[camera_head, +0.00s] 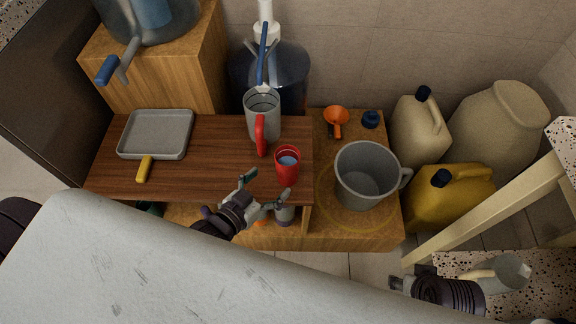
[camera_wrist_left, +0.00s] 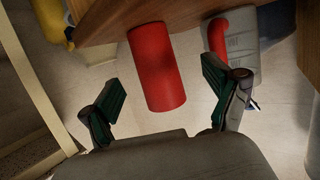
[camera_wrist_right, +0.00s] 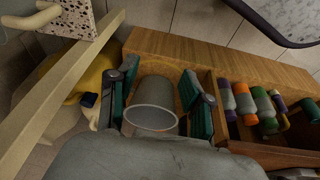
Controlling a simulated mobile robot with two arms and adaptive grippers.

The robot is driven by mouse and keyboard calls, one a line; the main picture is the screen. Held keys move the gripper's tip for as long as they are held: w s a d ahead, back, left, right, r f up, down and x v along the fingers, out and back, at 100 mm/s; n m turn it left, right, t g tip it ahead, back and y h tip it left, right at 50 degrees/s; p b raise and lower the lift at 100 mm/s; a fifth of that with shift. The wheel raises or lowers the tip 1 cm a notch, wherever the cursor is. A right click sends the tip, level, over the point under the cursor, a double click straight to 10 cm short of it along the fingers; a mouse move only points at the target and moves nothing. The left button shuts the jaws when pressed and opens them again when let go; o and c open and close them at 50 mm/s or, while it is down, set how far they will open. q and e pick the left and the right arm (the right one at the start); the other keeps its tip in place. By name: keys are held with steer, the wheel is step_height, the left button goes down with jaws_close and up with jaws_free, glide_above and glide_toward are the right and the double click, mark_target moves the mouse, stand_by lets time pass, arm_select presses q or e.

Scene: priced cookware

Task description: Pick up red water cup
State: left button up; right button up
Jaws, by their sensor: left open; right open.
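The red cup (camera_head: 287,166) stands upright near the right end of the dark wooden board, with something bluish inside. My left gripper (camera_head: 266,188) is open just in front of the cup, with its fingers pointing toward it. In the left wrist view the red cup (camera_wrist_left: 158,68) lies ahead, between the directions of the two spread fingers, with nothing held.
A grey mug with a red handle (camera_head: 262,115) stands close behind the red cup. A grey tray (camera_head: 156,133) lies at left. A large grey jug (camera_head: 366,175) stands to the right, with yellow (camera_head: 450,197) and beige (camera_head: 420,130) canisters beyond. A pale surface (camera_head: 150,260) fills the foreground.

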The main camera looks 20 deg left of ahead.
mark_target(287, 170)
arm_select(q)
steer(key=shift+x, duration=1.1)
steer(key=b+x, duration=0.1)
steer(key=x, duration=0.3)
steer(key=shift+w+d+b, duration=0.3)
steer(key=shift+d+b, duration=0.05)
steer(key=shift+d, duration=0.1)
steer(key=c, duration=1.4)
arm_select(e)
steer(key=v, duration=0.3)
steer(key=shift+s+d, duration=0.1)
